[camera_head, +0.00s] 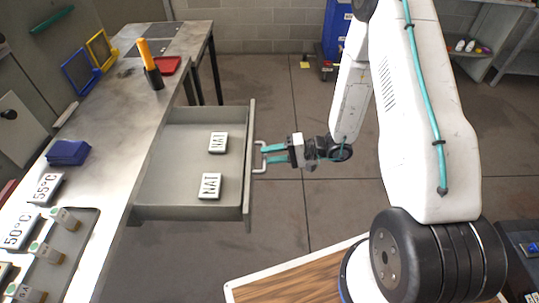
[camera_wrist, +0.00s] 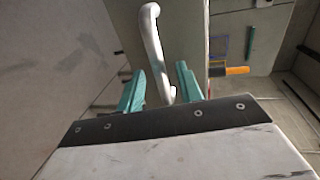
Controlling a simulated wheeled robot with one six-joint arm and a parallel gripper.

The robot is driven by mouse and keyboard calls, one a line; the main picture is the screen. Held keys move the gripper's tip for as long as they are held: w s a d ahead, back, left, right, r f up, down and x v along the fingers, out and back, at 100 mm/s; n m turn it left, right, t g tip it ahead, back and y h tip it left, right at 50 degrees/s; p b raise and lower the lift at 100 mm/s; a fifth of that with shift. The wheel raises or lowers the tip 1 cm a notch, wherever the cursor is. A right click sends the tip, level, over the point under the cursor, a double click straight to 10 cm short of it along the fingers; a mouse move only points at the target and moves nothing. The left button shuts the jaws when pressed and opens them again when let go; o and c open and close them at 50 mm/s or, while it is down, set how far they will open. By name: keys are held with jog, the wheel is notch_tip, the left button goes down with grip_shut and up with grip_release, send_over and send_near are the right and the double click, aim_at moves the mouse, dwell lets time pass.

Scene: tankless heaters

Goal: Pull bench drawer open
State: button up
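The bench drawer (camera_head: 249,190) stands pulled well out from the bench (camera_head: 118,132), its inside in plain view. Two light blocks marked "NAT" lie in it, a far one (camera_head: 218,142) and a near one (camera_head: 209,186). The pale bar handle (camera_head: 256,171) is on the outer face of the drawer front; it also shows in the wrist view (camera_wrist: 153,38). My gripper (camera_head: 265,154) is at the handle, its teal fingers pointing at the drawer front. In the wrist view my gripper (camera_wrist: 160,68) has its fingers apart, with the handle between them and gaps visible.
A wood-topped surface (camera_head: 290,275) is at the bottom. Floor (camera_head: 285,210) shows clear right of the drawer.

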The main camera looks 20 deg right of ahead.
jog(key=v, duration=0.7)
dwell(0.4)
jog(key=s+r+n+g+h, duration=0.1)
jog(key=s+r+h, duration=0.6)
jog(key=s+r, duration=0.5)
jog(key=s+r+n+g+h, duration=0.2)
jog(key=s+r+h, duration=0.5)
jog(key=s+r, duration=0.5)
notch_tip(320, 180, up, 8)
jog(key=shift+d+f+n+h, duration=0.1)
jog(key=shift+d+n+h, duration=0.2)
jog(key=shift+d+h, duration=0.15)
